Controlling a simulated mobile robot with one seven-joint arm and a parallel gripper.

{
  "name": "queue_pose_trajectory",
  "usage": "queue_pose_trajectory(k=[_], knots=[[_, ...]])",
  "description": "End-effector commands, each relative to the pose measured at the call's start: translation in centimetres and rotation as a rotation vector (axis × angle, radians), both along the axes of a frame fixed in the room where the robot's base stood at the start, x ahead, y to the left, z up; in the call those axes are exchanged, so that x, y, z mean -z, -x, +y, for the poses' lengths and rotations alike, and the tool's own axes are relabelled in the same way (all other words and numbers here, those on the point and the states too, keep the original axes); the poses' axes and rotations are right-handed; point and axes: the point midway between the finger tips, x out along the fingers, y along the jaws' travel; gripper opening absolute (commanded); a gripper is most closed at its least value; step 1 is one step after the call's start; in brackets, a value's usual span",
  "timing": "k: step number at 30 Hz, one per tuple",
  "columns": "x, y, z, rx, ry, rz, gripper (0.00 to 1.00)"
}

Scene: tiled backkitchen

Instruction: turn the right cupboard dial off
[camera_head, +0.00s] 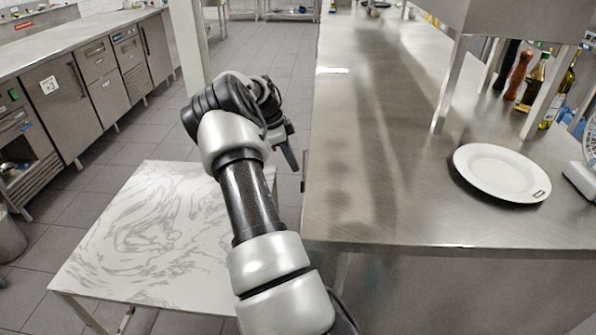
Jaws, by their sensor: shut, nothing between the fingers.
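My arm reaches forward from the bottom of the head view, over the gap beside the steel counter. My gripper (291,160) is at its far end, pointing down and towards the counter's left side. Its fingers are dark, small and partly hidden by the wrist; they are shut and empty. A small dark part (303,170) sticks out from the counter's left side close to the gripper. I cannot tell whether it is the right cupboard dial or whether the fingers touch it. The counter's left face is turned away, so its cupboard front is hidden.
The steel counter (350,215) fills the right, with a white plate (502,172) and several bottles under a raised shelf. A low marble-topped table (150,240) stands left of my arm. Steel cupboards (62,105) line the far left; tiled floor between is clear.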

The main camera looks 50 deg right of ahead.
Motion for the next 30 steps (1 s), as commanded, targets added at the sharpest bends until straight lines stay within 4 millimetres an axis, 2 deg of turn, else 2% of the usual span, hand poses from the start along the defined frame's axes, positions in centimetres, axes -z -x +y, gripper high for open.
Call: queue_pose_trajectory(k=[1,9,16,20,23,25,30], knots=[[-1.6,-0.4,0.3,-0.002,0.002,-0.004,0.0],[-7.7,-2.0,1.7,-0.002,0.006,-0.005,0.0],[-10.6,-2.8,2.4,-0.002,0.007,-0.004,0.0],[-11.2,-2.9,2.6,-0.023,0.001,0.002,0.2],[-11.2,-2.7,2.6,-0.122,-0.025,0.03,0.37],[-11.2,-2.5,2.6,-0.248,-0.058,0.067,0.49],[-10.9,-1.7,2.7,-0.66,-0.167,0.185,0.5]])
